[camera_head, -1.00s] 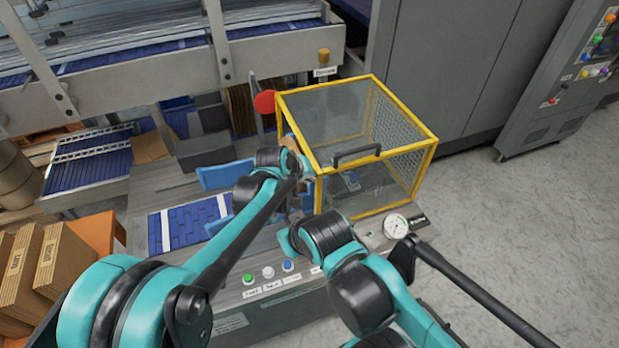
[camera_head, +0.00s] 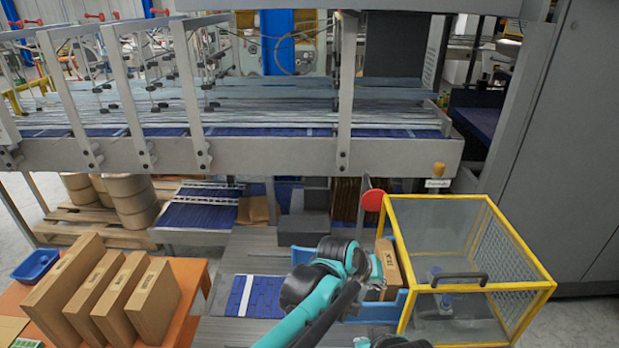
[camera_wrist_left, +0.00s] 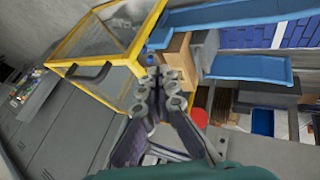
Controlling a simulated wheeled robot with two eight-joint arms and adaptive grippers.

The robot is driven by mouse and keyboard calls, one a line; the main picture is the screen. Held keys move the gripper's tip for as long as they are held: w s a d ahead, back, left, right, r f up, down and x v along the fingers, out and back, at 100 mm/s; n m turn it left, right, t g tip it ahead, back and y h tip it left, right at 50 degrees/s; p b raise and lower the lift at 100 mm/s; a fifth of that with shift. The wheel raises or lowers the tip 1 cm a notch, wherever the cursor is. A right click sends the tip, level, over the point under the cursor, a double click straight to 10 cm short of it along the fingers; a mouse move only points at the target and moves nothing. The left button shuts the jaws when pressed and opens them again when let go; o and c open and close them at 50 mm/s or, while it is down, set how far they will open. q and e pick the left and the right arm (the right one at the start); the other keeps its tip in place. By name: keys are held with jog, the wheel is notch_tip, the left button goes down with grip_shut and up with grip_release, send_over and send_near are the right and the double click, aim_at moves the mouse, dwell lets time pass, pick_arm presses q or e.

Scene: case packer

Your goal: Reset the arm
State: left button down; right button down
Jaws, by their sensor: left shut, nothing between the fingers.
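My left gripper (camera_wrist_left: 159,82) shows in the left wrist view, its fingers shut with nothing between them. The tips point toward a brown carton (camera_wrist_left: 178,52) and the yellow-framed guard (camera_wrist_left: 126,72); I cannot tell the exact gap. In the head view my left arm rises from the bottom edge and ends just left of the carton (camera_head: 389,270), covering part of it; the fingers are hard to make out there. The carton stands upright on the machine, beside the guard (camera_head: 463,198). My right gripper is not in view; only a piece of teal arm shows at the bottom edge.
Blue guides (camera_head: 303,255) flank the carton. A red disc (camera_head: 372,200) sits at the guard's left corner. Several cartons (camera_head: 155,300) stand on an orange table (camera_head: 192,272) at the left. A conveyor frame (camera_head: 255,155) spans the back. A grey cabinet (camera_head: 575,150) stands right.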

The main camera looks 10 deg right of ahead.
pick_arm(q)
jog(key=s+a+f+n+t+y+b, duration=0.15)
jog(key=a+b, duration=0.35)
jog(key=a, duration=1.8)
jog(key=s+a+f+y+b, duration=0.1)
jog(key=s+a+f, duration=0.2)
jog(key=a, duration=0.4)
jog(key=s+a+f+n+t+y+b, duration=0.1)
jog(key=s+a+f+y+b, duration=0.1)
jog(key=s+a, duration=0.3)
jog(key=s+a+f+n+t+y+b, duration=0.1)
jog(key=s+a+f, duration=0.3)
jog(key=a, duration=0.5)
jog(key=shift+s+f+y+b, duration=0.2)
jog(key=shift+y+b, duration=0.2)
jog(key=shift+y, duration=0.15)
jog(key=shift+r, duration=0.1)
